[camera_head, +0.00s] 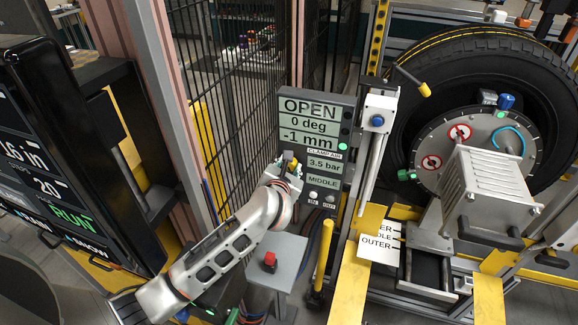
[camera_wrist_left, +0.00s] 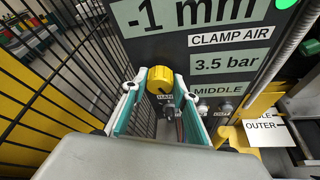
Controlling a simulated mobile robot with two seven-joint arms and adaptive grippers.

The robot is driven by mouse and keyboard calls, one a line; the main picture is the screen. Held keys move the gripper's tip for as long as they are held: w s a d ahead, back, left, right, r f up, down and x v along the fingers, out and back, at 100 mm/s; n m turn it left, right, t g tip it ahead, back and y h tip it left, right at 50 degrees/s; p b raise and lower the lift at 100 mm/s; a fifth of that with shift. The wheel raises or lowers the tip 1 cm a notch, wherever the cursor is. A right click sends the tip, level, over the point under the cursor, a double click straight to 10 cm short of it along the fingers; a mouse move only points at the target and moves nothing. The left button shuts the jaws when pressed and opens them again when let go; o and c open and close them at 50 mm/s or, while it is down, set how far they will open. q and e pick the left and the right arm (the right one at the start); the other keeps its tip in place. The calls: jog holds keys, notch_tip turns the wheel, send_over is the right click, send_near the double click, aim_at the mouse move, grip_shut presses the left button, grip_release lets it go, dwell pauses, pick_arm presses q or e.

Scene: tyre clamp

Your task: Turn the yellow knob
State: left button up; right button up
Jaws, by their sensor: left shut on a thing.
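The yellow knob (camera_wrist_left: 160,79) sits on the dark control panel, below and left of the clamp air readout. In the left wrist view a dark mark shows on its face and a small white label lies just below it. My left gripper (camera_wrist_left: 158,88) has one finger on each side of the knob and is shut on it. In the head view my left gripper (camera_head: 288,165) reaches the panel's left edge and covers most of the knob. My right gripper is in neither view.
The panel's display (camera_head: 311,120) reads OPEN, 0 deg, -1 mm, 3.5 bar and MIDDLE. A black mesh fence (camera_head: 235,110) stands left of the panel. A red button (camera_head: 270,259) is on a grey box below. A tyre (camera_head: 480,65) is at the right.

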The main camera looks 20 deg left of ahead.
pick_arm(q)
jog(key=o, duration=1.1)
jog(key=v, duration=1.2)
jog(key=shift+f, duration=0.1)
